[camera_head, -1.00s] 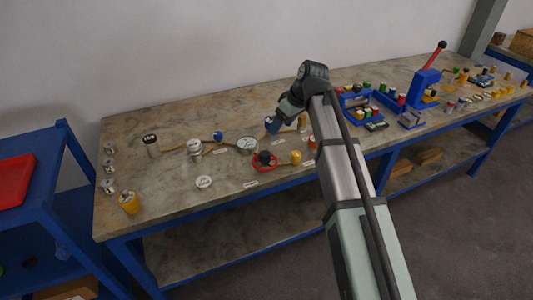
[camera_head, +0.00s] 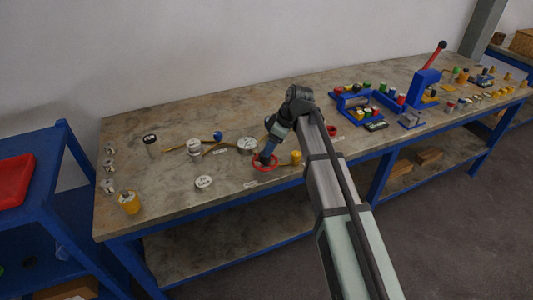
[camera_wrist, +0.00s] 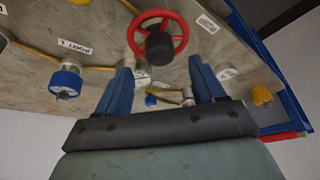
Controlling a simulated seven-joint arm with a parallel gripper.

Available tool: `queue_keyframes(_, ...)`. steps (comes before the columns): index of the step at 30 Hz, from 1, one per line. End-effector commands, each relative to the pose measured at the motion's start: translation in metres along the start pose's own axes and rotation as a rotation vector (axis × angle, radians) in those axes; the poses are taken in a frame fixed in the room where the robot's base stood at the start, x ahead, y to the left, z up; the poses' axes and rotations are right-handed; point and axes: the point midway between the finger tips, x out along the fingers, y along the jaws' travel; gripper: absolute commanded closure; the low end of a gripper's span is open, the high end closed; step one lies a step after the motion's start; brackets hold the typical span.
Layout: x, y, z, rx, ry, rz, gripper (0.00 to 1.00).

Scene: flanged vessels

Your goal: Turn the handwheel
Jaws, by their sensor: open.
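The red handwheel (camera_head: 264,163) lies near the front edge of the workbench in the head view, partly hidden by my gripper. In the wrist view the handwheel (camera_wrist: 137,37) shows as a red ring with spokes and a dark hub (camera_wrist: 159,47), just beyond the fingertips. My gripper (camera_head: 267,155) is above the wheel in the head view. I cannot tell whether a finger touches the wheel.
A yellow-topped fitting (camera_head: 296,156) stands right of the wheel. A round flanged vessel (camera_head: 246,145) is behind it, and a flat white disc (camera_head: 204,183) lies to the left.

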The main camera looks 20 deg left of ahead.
Motion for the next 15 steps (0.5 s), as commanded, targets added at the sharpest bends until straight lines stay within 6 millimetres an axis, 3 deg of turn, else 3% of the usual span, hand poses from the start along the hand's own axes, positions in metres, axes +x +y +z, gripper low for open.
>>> queue_keyframes(6,0.033,0.0,0.0,0.001,0.0,0.0,0.31)
queue_keyframes(15,0.056,0.0,0.0,0.0,0.0,0.001,0.31)
